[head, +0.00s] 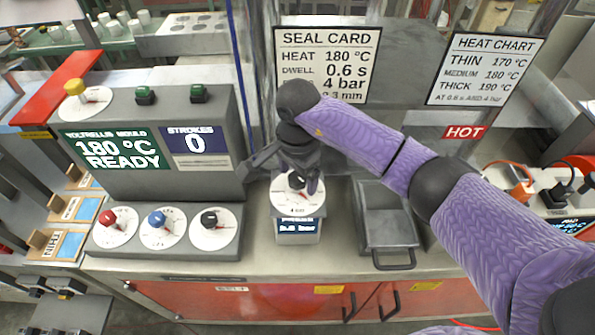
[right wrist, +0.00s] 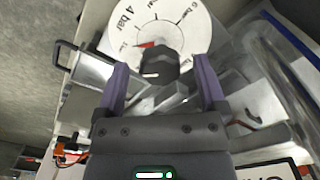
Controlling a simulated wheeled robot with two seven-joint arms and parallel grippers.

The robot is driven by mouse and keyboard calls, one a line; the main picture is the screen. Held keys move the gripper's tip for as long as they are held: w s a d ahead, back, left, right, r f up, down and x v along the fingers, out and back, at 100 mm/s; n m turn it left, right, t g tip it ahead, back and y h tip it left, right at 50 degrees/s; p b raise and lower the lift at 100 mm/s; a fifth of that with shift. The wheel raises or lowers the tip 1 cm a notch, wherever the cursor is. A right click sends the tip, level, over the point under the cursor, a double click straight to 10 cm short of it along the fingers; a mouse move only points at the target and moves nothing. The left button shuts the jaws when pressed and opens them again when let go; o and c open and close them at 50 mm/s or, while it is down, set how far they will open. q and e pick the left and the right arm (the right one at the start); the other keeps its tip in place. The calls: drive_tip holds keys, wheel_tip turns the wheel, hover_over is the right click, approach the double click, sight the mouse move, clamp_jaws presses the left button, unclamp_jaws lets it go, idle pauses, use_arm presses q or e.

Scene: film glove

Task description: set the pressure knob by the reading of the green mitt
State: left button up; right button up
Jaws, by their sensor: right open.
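The pressure dial (head: 297,203) is a white disc on a small grey box, with a black knob (right wrist: 158,66) at its centre. In the right wrist view the dial (right wrist: 178,20) shows "4 bar" and "6 bar" marks and a red mark beside the knob. My right gripper (head: 299,184) is over the dial, pointing down. In the right wrist view its open fingers (right wrist: 160,80) stand on either side of the knob, with gaps. The display (head: 298,226) below the dial is too small to read. No green mitt shows. My left gripper is out of view.
A seal card (head: 325,62) reads 180 °C, 0.6 s, 4 bar. A heat chart (head: 486,70) hangs at right. Red (head: 113,221), blue (head: 161,226) and black (head: 212,225) knobs stand at left. A metal tray (head: 386,220) lies right of the dial box.

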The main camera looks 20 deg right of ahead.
clamp_jaws()
idle(0.3)
